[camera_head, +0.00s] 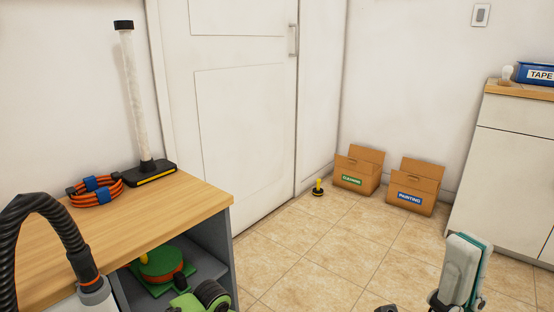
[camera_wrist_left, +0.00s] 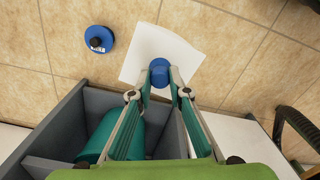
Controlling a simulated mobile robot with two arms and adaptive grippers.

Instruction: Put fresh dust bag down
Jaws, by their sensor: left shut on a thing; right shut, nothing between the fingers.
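In the left wrist view a white, flat dust bag (camera_wrist_left: 148,45) with a round blue collar (camera_wrist_left: 161,69) hangs over the tiled floor. My left gripper (camera_wrist_left: 165,78) is shut on the blue collar, with the white sheet beyond the fingertips. The bag does not show in the head view. My right gripper (camera_head: 467,245) stands at the lower right of the head view, over the floor, shut and empty.
Two cardboard boxes (camera_head: 362,172) stand by the wall. A blue round object (camera_wrist_left: 98,40) lies on the floor. Grey compartments (camera_wrist_left: 60,125) lie below.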

